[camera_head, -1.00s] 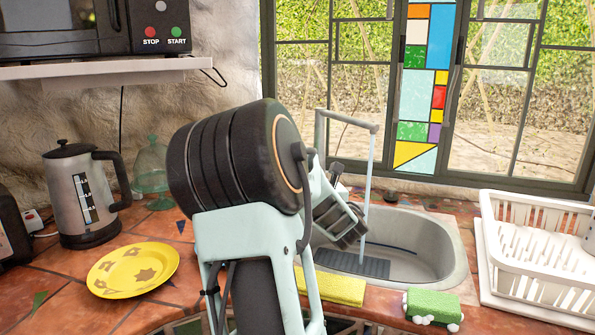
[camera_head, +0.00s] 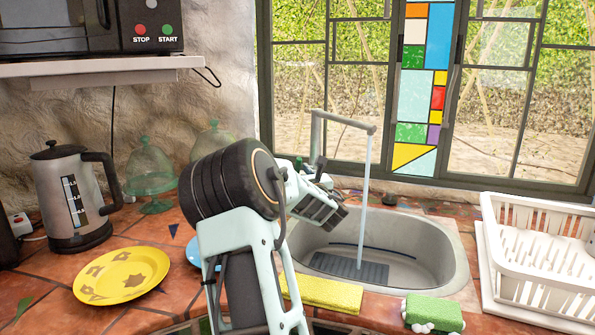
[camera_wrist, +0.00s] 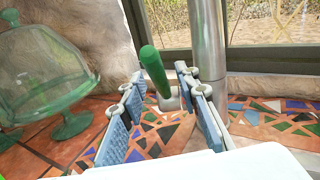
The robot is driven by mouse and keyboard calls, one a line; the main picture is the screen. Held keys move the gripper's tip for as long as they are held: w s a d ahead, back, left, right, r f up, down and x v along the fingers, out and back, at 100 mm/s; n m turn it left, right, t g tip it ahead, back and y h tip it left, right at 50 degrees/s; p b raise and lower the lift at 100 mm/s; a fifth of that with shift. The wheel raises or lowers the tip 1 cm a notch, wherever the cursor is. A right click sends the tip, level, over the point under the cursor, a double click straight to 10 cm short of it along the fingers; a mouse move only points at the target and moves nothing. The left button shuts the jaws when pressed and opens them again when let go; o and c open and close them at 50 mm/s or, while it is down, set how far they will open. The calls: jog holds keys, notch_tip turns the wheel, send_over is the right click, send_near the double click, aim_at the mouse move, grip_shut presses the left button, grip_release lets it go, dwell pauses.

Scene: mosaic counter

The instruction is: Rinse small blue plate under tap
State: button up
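The small blue plate (camera_head: 194,254) lies on the counter, mostly hidden behind my arm in the head view. The metal tap (camera_head: 345,121) stands behind the sink; its column also shows in the wrist view (camera_wrist: 207,40). Water (camera_head: 363,200) runs from its spout into the sink basin (camera_head: 425,250). My gripper (camera_head: 309,164) is beside the tap, left of the stream. In the wrist view, its blue-padded fingers (camera_wrist: 160,82) are open, with a green-handled tap lever (camera_wrist: 153,70) between or just beyond them; contact is unclear. It holds no plate.
A yellow plate (camera_head: 121,275) and a kettle (camera_head: 70,197) stand left. Glass domes (camera_head: 150,165) are behind. A yellow sponge (camera_head: 325,292) and green sponge (camera_head: 434,312) lie along the sink's front edge. A white dish rack (camera_head: 540,250) stands right.

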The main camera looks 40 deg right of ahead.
jog(key=shift+w+d, duration=0.35)
jog(key=shift+w, duration=0.3)
grip_shut()
